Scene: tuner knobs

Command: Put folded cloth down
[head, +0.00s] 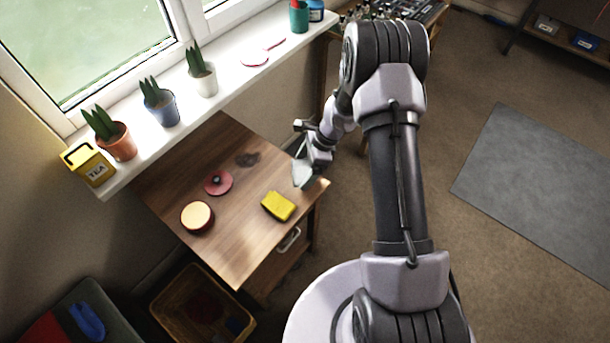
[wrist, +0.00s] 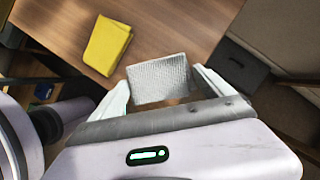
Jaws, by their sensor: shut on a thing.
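The folded cloth (wrist: 158,80) is a pale grey, woven-looking square between the two fingers of my gripper (wrist: 163,88) in the wrist view. My gripper (head: 305,166) is shut on it. In the head view the cloth (head: 301,175) shows as a small pale patch at the right end of the wooden cabinet top (head: 232,212). I cannot tell whether it touches the wood. A yellow folded-looking piece (head: 279,206) lies apart on the cabinet top, left of the held cloth in the wrist view (wrist: 107,45).
A round cream-topped tin (head: 197,217), a red disc (head: 218,182) and a dark patch (head: 247,159) are on the cabinet top. Potted plants (head: 160,108) and a yellow tea tin (head: 89,165) line the windowsill. A yellow crate (head: 163,311) stands on the floor.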

